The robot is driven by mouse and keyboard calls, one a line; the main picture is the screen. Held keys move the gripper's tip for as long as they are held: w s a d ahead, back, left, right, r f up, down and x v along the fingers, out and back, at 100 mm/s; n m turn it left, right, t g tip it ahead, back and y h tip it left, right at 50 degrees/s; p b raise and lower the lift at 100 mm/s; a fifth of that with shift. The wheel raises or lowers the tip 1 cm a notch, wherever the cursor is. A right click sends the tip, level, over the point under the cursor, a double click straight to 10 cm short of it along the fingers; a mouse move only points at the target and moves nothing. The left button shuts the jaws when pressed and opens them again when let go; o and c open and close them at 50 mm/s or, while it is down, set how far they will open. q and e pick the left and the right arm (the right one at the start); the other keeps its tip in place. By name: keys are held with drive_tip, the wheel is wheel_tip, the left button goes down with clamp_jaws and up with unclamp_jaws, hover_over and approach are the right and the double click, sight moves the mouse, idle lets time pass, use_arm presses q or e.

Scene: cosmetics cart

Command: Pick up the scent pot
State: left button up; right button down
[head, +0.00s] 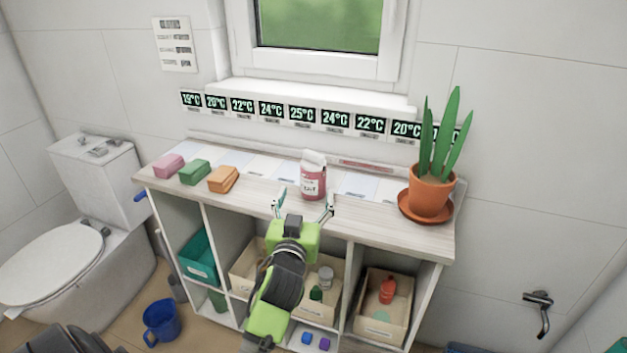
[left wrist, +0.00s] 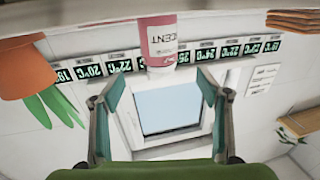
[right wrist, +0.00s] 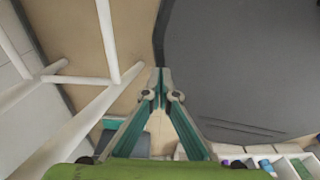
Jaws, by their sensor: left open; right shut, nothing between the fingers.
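The scent pot (head: 313,180) is a red and white pot standing upright on the wooden cart top, near the back middle. In the left wrist view the pot (left wrist: 161,42) appears upside down, with "CENT" readable on its label. My left gripper (head: 303,204) is open in front of the pot, its two fingers spread apart. In the left wrist view the gripper (left wrist: 158,85) has nothing between its fingertips, and the pot lies beyond them. My right gripper (right wrist: 161,72) is shut and empty, seen only in its own wrist view.
Pink (head: 169,166), green (head: 194,172) and orange (head: 223,179) blocks sit left of the pot. A potted plant (head: 432,190) stands at the right end. Shelves with bins (head: 384,305) lie below the top (head: 380,221). A window sill (head: 300,98) is behind.

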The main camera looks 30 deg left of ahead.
sight(311, 178)
use_arm(q)
drive_tip(key=x, duration=0.6)
drive_tip(key=shift+w, duration=0.2)
drive_tip(key=shift+p+x, duration=0.75)
drive_tip(key=shift+x, duration=2.15)
drive_tip(key=c, duration=1.5)
drive_tip(key=shift+r, duration=0.15)
drive_tip(key=shift+c, duration=0.8)
